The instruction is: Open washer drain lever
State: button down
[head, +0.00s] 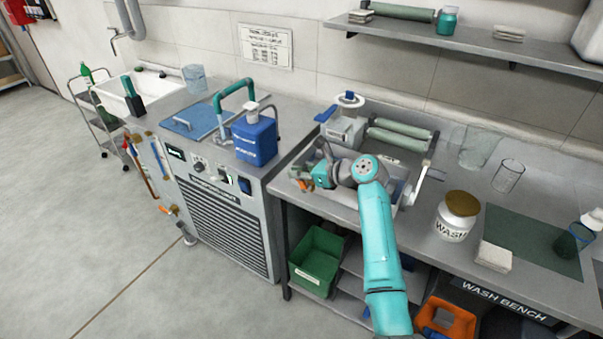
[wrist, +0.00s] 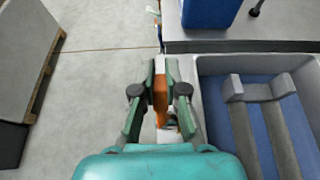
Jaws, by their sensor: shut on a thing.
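The drain lever is an orange bar with a pale end, and it shows in the wrist view (wrist: 160,95) between my fingers. My gripper (wrist: 160,75) is shut on it, with one green finger on each side. In the head view my gripper (head: 305,180) is at the left front side of the washer tub, beside a small orange part. My arm and wrist hide much of that side. The washer (wrist: 290,66) is a grey tub with a blue inside, just right of my gripper in the wrist view. I cannot tell how far the lever is turned.
Green rollers (head: 398,136) lie at the back of the washer. A blue canister (head: 255,140) stands on the cabinet to the left. A labelled jar (head: 457,215) stands right of my arm. A green bin (head: 318,258) sits below. The floor at left is clear.

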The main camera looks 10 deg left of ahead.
jog(key=h, duration=0.1)
jog(key=a+h, duration=0.1)
jog(key=g, duration=0.1)
jog(key=shift+w+a+f+h, duration=0.2)
jog(key=shift+w+f+h, duration=0.1)
jog(key=shift+f+h, duration=0.1)
jog(key=shift+w+a+f+g+h, duration=0.1)
jog(key=shift+a+f+g+h, duration=0.2)
jog(key=shift+h, duration=0.6)
jog(key=c, duration=1.2)
grip_release()
jog(key=v, duration=1.2)
